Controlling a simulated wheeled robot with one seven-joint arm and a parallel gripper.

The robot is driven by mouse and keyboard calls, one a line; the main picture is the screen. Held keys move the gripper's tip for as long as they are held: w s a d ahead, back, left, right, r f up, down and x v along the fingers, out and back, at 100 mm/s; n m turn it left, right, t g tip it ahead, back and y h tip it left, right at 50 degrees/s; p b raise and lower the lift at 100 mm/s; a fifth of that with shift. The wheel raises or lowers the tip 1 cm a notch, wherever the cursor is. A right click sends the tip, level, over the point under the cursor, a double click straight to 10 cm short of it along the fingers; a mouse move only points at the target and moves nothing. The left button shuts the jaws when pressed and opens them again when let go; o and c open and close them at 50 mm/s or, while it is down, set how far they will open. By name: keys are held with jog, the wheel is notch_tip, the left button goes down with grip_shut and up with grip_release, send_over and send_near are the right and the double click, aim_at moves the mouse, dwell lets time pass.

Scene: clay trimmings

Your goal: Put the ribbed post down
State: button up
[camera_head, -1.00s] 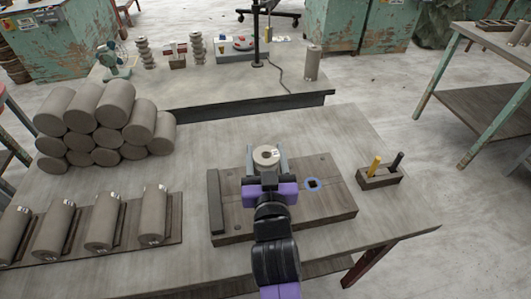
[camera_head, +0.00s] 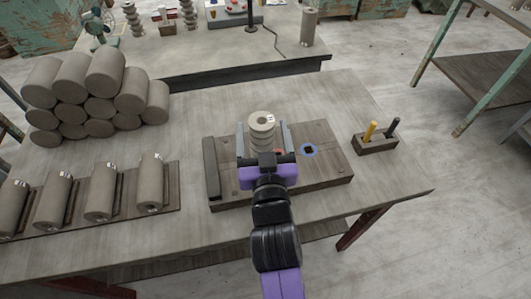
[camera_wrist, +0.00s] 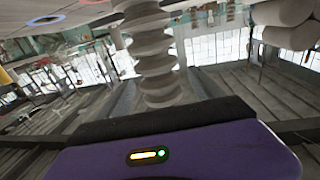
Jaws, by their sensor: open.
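The ribbed post (camera_head: 262,128), pale grey with stacked rounded ribs and a hole in its top, stands upright on the dark wooden board (camera_head: 323,168). In the wrist view the ribbed post (camera_wrist: 155,60) rises in front of the gripper's purple body. My gripper (camera_head: 264,140) is open, with one grey finger on each side of the post and gaps showing beside it. The post's foot is hidden behind my gripper in the head view.
A small holder with yellow and black handles (camera_head: 375,143) stands at the right. The table is clear in front of the board.

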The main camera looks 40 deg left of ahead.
jog(key=v, duration=0.8)
jog(key=s+d+f+m+t+h, duration=0.1)
jog(key=s+d+f+h, duration=0.15)
jog(key=d, duration=0.55)
jog(key=s+d+f+m+h, duration=0.1)
jog(key=d+f, duration=0.2)
jog(key=d, duration=0.4)
jog(key=s+d+f+m+t+h, duration=0.1)
jog(key=s+d+f, duration=0.15)
jog(key=d, duration=0.55)
jog(key=s+d+r+m+h, duration=0.3)
jog(key=s+d+m+h, duration=0.2)
jog(key=s+d, duration=1.2)
jog(key=shift+g+h, duration=0.3)
jog(key=shift+h, duration=0.95)
jog(key=shift+s, duration=0.1)
jog(key=shift+r+p, duration=0.45)
jog(key=shift+r, duration=0.1)
